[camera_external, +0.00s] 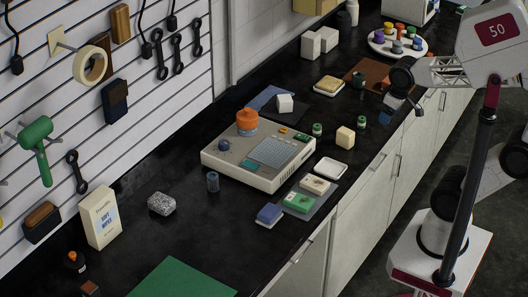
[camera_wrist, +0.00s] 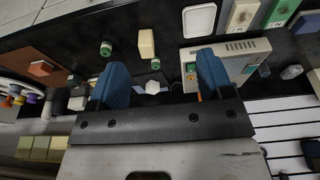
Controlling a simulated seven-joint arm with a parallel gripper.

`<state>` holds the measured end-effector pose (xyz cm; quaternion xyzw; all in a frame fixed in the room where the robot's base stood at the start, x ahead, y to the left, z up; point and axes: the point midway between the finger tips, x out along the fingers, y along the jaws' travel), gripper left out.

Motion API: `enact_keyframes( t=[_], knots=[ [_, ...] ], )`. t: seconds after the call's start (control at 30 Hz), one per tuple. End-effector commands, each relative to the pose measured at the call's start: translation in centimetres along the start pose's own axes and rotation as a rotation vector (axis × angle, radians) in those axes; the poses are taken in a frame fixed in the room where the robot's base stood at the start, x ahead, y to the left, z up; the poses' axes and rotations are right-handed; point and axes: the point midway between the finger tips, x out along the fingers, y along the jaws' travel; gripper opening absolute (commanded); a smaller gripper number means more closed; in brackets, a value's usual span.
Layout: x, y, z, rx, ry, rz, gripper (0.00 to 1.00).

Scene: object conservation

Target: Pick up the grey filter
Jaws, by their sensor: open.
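A grey speckled block (camera_external: 161,203) lies on the black counter left of the beige console; it is the closest match I see for the grey filter, though I cannot be sure. It also shows small at the right of the wrist view (camera_wrist: 291,72). My gripper (camera_external: 402,107) is at the right of the external view, over the counter's front edge and far from the block. In the wrist view, its two blue fingers (camera_wrist: 160,78) are spread apart with nothing gripped between them.
The beige console (camera_external: 262,150) with an orange knob-like top stands between my gripper and the block. A small dark blue cylinder (camera_external: 212,181) stands near the block, and a white carton (camera_external: 100,217) is left of it. A green mat (camera_external: 182,279) lies in front.

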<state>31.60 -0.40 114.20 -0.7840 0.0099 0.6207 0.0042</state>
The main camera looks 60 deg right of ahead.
Motion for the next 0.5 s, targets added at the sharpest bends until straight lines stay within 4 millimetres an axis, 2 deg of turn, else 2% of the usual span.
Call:
enact_keyframes(
  t=[0.3, 0.5],
  knots=[
    [-4.7, 0.0, -1.1, 0.000, 0.004, 0.000, 0.74],
    [-4.4, 0.0, -3.0, -0.119, -0.006, 0.051, 0.74]
  ],
)
